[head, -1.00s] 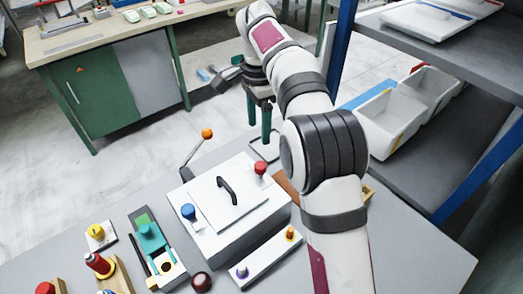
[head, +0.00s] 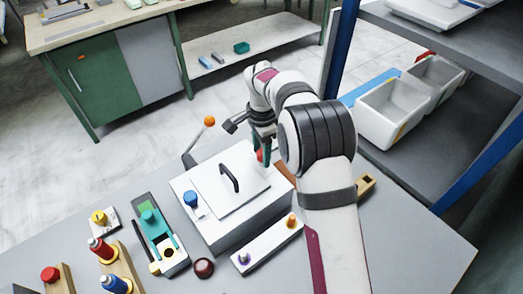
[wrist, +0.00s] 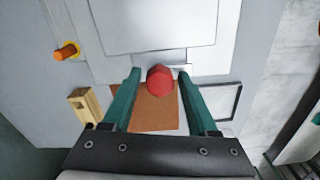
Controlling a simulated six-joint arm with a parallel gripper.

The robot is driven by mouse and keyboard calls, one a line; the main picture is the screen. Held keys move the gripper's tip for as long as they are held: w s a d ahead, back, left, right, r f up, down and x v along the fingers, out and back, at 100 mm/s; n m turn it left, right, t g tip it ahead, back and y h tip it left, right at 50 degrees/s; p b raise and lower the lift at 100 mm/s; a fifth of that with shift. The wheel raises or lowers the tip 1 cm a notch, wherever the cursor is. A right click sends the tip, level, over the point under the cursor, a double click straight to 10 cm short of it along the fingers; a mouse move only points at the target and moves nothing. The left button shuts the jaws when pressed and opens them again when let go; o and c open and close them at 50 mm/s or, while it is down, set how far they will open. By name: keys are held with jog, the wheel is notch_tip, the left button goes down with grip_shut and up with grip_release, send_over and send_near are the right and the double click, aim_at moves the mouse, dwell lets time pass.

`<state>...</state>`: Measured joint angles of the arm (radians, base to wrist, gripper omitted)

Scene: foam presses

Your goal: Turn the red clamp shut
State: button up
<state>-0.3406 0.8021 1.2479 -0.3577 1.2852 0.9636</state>
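The red clamp (wrist: 161,80) is a red knob at the edge of the white press box (head: 228,222). In the wrist view it sits between the tips of my two green fingers, with a gap on each side. In the head view the red clamp (head: 260,155) is partly hidden by my gripper (head: 264,150), which points down at the box's back right corner. My gripper (wrist: 159,76) is open around the knob in the wrist view. A blue clamp (head: 190,199) stands on the box's left side. A lid with a black handle (head: 229,178) lies on top.
A lever with an orange ball (head: 209,121) rises behind the box. A white block with purple and orange knobs (head: 268,244) lies in front. A teal fixture (head: 159,236) and several colored knobs stand to the left. A blue-posted shelf with white bins (head: 392,110) is at right.

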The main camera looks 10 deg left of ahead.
grip_shut()
jog(key=n, duration=0.4)
jog(key=shift+d+n, duration=0.1)
jog(key=shift+n, duration=0.3)
jog(key=n, duration=0.4)
jog(key=shift+n, duration=0.3)
jog(key=n, duration=0.4)
jog(key=shift+d+n, duration=0.1)
jog(key=shift+n, duration=0.2)
jog(key=shift+r+n, duration=0.1)
jog(key=shift+n, duration=1.8)
jog(key=shift+w, duration=0.1)
